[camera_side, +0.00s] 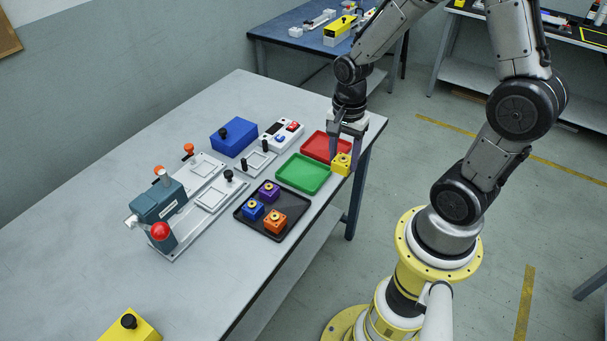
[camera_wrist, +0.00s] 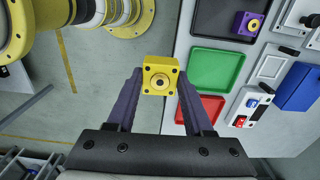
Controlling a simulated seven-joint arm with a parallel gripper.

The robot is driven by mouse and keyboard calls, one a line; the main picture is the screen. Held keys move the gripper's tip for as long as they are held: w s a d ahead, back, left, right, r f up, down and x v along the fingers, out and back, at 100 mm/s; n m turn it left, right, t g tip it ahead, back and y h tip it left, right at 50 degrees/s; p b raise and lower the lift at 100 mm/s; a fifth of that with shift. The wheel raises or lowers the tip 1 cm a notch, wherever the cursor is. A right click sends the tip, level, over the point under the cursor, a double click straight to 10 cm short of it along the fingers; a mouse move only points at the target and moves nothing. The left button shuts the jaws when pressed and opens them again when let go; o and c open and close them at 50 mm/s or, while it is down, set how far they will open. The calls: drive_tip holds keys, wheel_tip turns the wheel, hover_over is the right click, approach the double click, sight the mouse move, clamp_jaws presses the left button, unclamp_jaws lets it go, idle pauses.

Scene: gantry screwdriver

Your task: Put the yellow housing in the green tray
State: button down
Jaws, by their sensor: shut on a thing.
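The yellow housing (camera_side: 342,163) is a small yellow block with a round dark-centred boss on top. My gripper (camera_side: 345,153) is shut on it and holds it near the table's right edge, beside the red and green trays. In the wrist view the housing (camera_wrist: 160,77) sits between the two fingertips of my gripper (camera_wrist: 158,82), with floor showing around it. The green tray (camera_side: 303,173) is empty and lies just left of the housing in the side view. It also shows in the wrist view (camera_wrist: 214,70), to the right of the housing.
An empty red tray (camera_side: 325,146) lies behind the green one. A black tray (camera_side: 246,219) holds blue, purple and orange housings. A blue box (camera_side: 234,136), a control box (camera_side: 281,134) and a teal fixture (camera_side: 158,208) stand farther left. The table's front left area is largely clear.

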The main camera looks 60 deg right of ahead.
drive_tip(key=shift+w+d+f, duration=0.1)
drive_tip(key=shift+w+d, duration=0.15)
drive_tip(key=shift+d, duration=0.05)
drive_tip(key=w+d+f, duration=0.2)
drive_tip(key=w+f, duration=0.2)
drive_tip(key=w, duration=0.4)
hover_over(304, 175)
drive_tip(key=f, duration=0.2)
drive_tip(key=s+f, duration=0.1)
drive_tip(key=f, duration=0.1)
drive_tip(key=shift+a+f, duration=0.2)
drive_tip(key=shift+f, duration=0.1)
drive_tip(key=shift+w+d+f, duration=0.15)
drive_tip(key=shift+w+f, duration=0.35)
drive_tip(key=shift+f, duration=1.55)
drive_tip(key=shift+f, duration=0.1)
drive_tip(key=shift+c, duration=1.4)
unclamp_jaws()
